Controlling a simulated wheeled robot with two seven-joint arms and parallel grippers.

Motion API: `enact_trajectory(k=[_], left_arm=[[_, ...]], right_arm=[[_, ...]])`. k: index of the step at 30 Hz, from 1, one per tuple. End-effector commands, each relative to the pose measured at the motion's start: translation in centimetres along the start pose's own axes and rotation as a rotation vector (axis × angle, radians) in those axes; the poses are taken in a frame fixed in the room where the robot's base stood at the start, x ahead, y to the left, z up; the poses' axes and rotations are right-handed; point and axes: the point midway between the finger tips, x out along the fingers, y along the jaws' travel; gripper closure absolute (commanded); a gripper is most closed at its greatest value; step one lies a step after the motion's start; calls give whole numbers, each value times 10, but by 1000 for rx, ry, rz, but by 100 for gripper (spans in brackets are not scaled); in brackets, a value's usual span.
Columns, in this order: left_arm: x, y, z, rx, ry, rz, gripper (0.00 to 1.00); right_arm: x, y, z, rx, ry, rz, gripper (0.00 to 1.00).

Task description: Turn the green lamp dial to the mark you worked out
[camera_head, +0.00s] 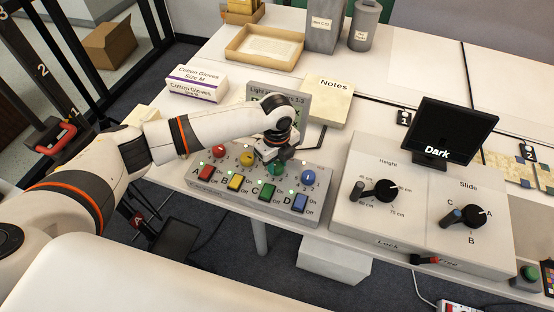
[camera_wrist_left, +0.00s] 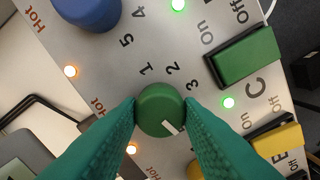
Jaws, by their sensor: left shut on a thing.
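The green lamp dial (camera_head: 276,167) is on the grey switch panel (camera_head: 180,184), above the green switch C (camera_head: 268,191). My left gripper (camera_head: 270,153) is over it and hides part of it. In the left wrist view the two teal fingers are shut on the green dial (camera_wrist_left: 160,108), touching both sides. The dial's white pointer line is toward the lower right of that view. The numerals 1, 2 and 3 show above the dial there, away from the pointer; the marks under the fingers are hidden. My right gripper is not in view.
The red (camera_head: 218,151), yellow (camera_head: 246,158) and blue (camera_head: 308,177) dials sit close by on the panel. A light sign (camera_head: 290,97), partly behind my arm, and a Notes pad (camera_head: 328,101) are behind. A screen (camera_head: 448,132) reading "Dark" stands to the right.

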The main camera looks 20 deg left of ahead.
Motion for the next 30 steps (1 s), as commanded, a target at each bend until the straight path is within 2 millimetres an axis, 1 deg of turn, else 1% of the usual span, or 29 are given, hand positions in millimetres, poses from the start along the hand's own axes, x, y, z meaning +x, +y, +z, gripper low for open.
enact_trajectory(k=[1, 8, 15, 30], left_arm=[[-4, 0, 1, -25, -3, -1, 90], [-6, 0, 1, -195, -3, -3, 90], [-6, 0, 1, -422, -4, -3, 90], [-4, 0, 1, -898, -3, -3, 90]], right_arm=[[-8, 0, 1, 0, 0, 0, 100], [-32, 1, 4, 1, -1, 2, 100], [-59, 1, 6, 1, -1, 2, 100], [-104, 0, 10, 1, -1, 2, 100]])
